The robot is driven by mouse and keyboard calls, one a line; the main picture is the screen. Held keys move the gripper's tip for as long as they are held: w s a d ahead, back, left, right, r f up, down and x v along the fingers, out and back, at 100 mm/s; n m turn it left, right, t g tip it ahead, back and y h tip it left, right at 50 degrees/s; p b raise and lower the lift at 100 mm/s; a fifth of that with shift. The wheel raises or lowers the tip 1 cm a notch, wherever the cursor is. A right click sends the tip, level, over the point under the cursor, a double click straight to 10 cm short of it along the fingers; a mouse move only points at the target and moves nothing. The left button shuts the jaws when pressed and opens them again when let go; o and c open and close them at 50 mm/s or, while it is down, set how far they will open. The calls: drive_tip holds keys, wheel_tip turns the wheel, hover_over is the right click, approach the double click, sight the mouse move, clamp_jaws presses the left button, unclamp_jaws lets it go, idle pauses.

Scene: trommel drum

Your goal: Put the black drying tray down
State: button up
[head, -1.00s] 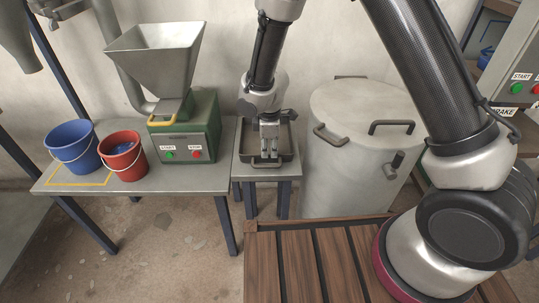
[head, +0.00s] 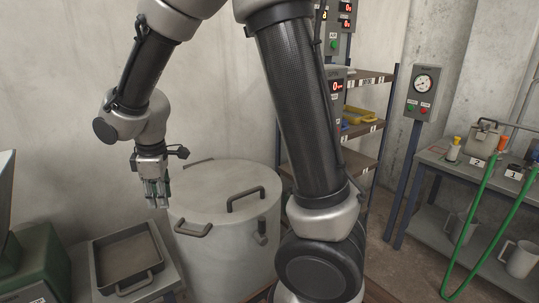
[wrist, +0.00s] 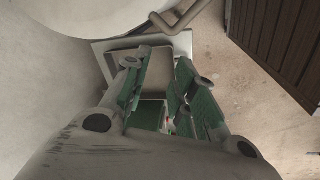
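The black drying tray (head: 103,257), a shallow dark grey rectangular pan with a handle on its near side, lies flat on the small grey stand (head: 169,282) left of the large drum. My gripper (head: 158,203) hangs fingers down above and to the right of the tray, clear of it, beside the drum's lid. In the wrist view my gripper (wrist: 158,68) shows two green-padded fingers spread apart with nothing held between them. Part of the stand top (wrist: 180,42) shows beyond the fingertips, and the fingers hide much of what lies below.
The large grey drum (head: 225,245) with handles on its lid stands close to my gripper. The green machine (head: 38,262) is at the left edge. Shelves (head: 365,135), a gauge post (head: 423,90) and a bench (head: 460,172) with green hoses are at the right.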

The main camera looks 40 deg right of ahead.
drive_tip(key=s+d+r+m+t, duration=0.1)
drive_tip(key=s+d+r+m, duration=0.4)
drive_tip(key=d, duration=0.4)
drive_tip(key=s+d+r+m, duration=0.4)
drive_tip(key=s+d+r, duration=0.4)
drive_tip(key=s+d, duration=0.1)
drive_tip(key=shift+s+d+r+m+t, duration=0.25)
drive_tip(key=shift+s+d+m+t, duration=0.15)
drive_tip(key=shift+s, duration=0.4)
drive_tip(key=s+m, duration=0.1)
drive_tip(key=s, duration=0.1)
drive_tip(key=s+d, duration=0.1)
drive_tip(key=s+d+m, duration=0.1)
drive_tip(key=s, duration=0.1)
drive_tip(key=shift+s+d+r+m, duration=0.15)
drive_tip(key=shift+s+r+m, duration=0.15)
drive_tip(key=shift+s, duration=0.25)
drive_tip(key=shift+d, duration=0.15)
